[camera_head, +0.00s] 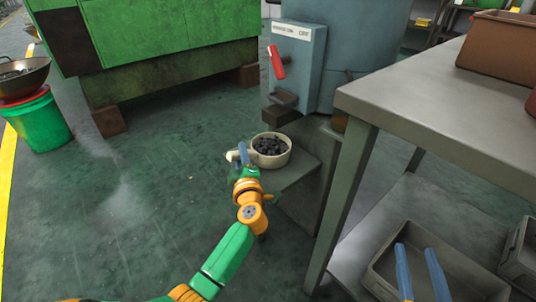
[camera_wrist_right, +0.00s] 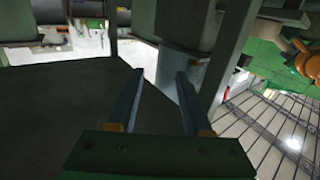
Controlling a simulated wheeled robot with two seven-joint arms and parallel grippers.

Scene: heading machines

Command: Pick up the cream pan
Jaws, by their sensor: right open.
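The cream pan (camera_head: 286,158) is filled with dark lumps. It sits on a low grey platform in front of the blue-grey machine, its short handle (camera_head: 232,156) pointing left. My left gripper (camera_head: 243,152) is at the pan's left side, with a blue finger overlapping the handle. I cannot tell whether its jaws are open or closed around the handle. My right gripper (camera_head: 415,247) is open and empty at the lower right, in front of a grey bin. Its two separated fingers also show in the right wrist view (camera_wrist_right: 160,75).
A grey table (camera_head: 440,85) with a leg stands right of the pan; a grey bin (camera_head: 378,275) is on its lower shelf. The machine (camera_head: 335,50) with a red lever (camera_head: 277,62) is behind the pan. Open floor lies left, with a green bucket (camera_head: 40,122) beyond.

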